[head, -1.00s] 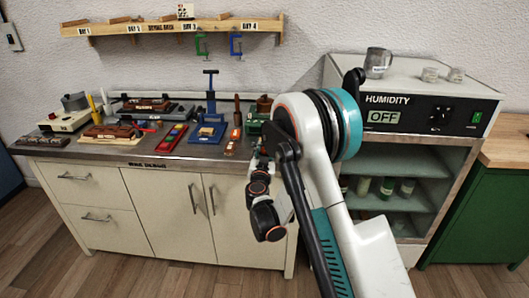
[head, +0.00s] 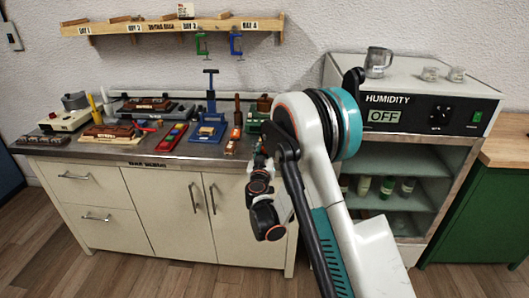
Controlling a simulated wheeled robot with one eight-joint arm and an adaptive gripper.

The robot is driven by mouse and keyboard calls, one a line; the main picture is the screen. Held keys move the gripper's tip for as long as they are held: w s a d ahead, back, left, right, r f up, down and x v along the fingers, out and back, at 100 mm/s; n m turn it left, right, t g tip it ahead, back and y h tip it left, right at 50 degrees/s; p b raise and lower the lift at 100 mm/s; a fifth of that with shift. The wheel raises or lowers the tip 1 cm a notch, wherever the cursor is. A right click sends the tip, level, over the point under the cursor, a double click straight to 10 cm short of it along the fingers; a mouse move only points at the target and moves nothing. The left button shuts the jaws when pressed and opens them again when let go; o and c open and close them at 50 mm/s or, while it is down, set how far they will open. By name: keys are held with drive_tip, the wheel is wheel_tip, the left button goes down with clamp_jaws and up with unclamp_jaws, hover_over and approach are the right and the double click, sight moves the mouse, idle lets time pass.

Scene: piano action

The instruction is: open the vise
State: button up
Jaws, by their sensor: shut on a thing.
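The green vise (head: 253,122) stands at the right end of the steel-topped bench, partly hidden behind my arm. My gripper (head: 261,151) is at the bench's front edge, just in front of and below the vise. It is small and dark here, and my arm covers part of it. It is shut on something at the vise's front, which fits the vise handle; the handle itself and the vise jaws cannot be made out.
On the bench (head: 75,149) left of the vise are a blue press (head: 210,126), a red tray (head: 172,136) and several brown parts. A humidity cabinet (head: 430,95) stands close at right. Wooden floor is clear in front.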

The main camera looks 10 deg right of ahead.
drive_tip(key=shift+n, duration=0.9)
drive_tip(key=o, duration=1.1)
drive_tip(key=shift+a, duration=0.1)
drive_tip(key=shift+c, duration=0.2)
drive_tip(key=v, duration=0.7)
drive_tip(key=shift+s, duration=0.25)
